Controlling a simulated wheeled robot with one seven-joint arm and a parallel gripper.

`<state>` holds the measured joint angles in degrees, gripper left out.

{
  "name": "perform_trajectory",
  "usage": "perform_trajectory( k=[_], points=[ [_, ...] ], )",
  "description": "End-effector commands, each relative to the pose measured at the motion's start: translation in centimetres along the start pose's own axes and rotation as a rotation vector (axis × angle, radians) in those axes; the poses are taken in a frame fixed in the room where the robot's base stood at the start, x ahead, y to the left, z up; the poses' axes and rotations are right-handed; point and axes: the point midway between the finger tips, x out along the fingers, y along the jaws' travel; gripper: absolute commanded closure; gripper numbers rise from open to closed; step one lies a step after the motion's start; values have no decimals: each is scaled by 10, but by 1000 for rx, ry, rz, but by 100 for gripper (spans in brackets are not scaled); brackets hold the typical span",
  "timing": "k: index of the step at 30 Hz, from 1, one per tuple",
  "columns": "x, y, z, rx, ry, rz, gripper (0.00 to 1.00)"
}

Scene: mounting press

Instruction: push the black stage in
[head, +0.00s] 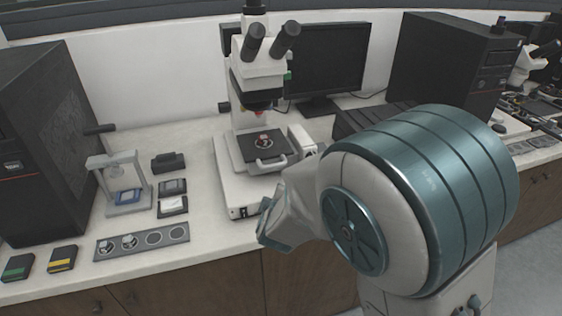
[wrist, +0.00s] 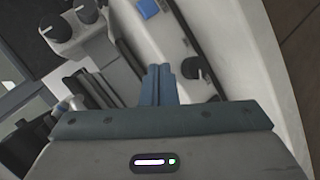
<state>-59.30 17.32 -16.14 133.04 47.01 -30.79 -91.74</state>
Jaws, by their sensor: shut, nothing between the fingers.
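The black stage (head: 256,147) is a flat dark plate under the microscope's lenses. A small reddish round piece sits on it, and a pale handle (head: 271,164) runs along its front edge. The white microscope (head: 258,70) stands on a white base (head: 230,185) on the bench. My gripper (head: 265,205) is in front of the microscope base, apart from the stage and lower in the picture. In the wrist view its two fingers (wrist: 159,72) are shut together and empty, over a pale surface. I cannot tell the stage in the wrist view.
A grey strip with round wells (head: 142,242), small dark boxes (head: 172,187) and a grey stand (head: 125,184) lie left of the microscope. A white knobbed box (head: 302,139) is right of the stage. A monitor (head: 322,62) stands behind. The bench's front edge is close to my gripper.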

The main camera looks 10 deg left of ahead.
Motion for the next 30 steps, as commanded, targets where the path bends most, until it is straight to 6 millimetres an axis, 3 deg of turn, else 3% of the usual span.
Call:
perform_trajectory(
  k=[11, 23, 30],
  points=[
    [-12, 42, 0, 70, 98, -273, 100],
    [-56, 92, 4, 14, 210, -472, 100],
    [-96, 127, 5, -123, 304, -576, 100]
  ],
)
